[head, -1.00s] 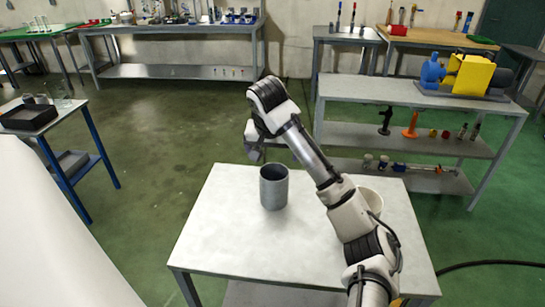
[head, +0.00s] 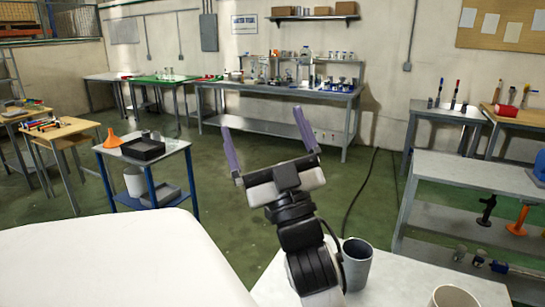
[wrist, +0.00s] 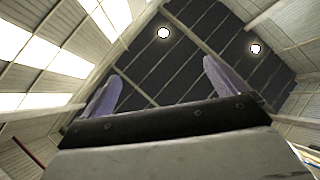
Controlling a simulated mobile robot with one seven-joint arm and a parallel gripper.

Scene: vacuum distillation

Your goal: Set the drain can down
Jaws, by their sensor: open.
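A grey, open-topped can (head: 356,262), probably the drain can, stands upright on the pale table (head: 400,275) at the lower right of the head view. My gripper (head: 264,126) is raised, its two purple fingers spread wide and pointing up, with nothing between them. It is above and left of the can and clear of it. My forearm passes close beside the can in the picture. The wrist view shows the open fingers (wrist: 162,85) against the ceiling, with no can in sight.
A white container (head: 455,297) stands on the same table, cut off by the frame edge. A blue-legged cart (head: 150,157) with a dark tray and orange funnel is at left. A grey shelf bench (head: 470,175) is at right. Open green floor lies between.

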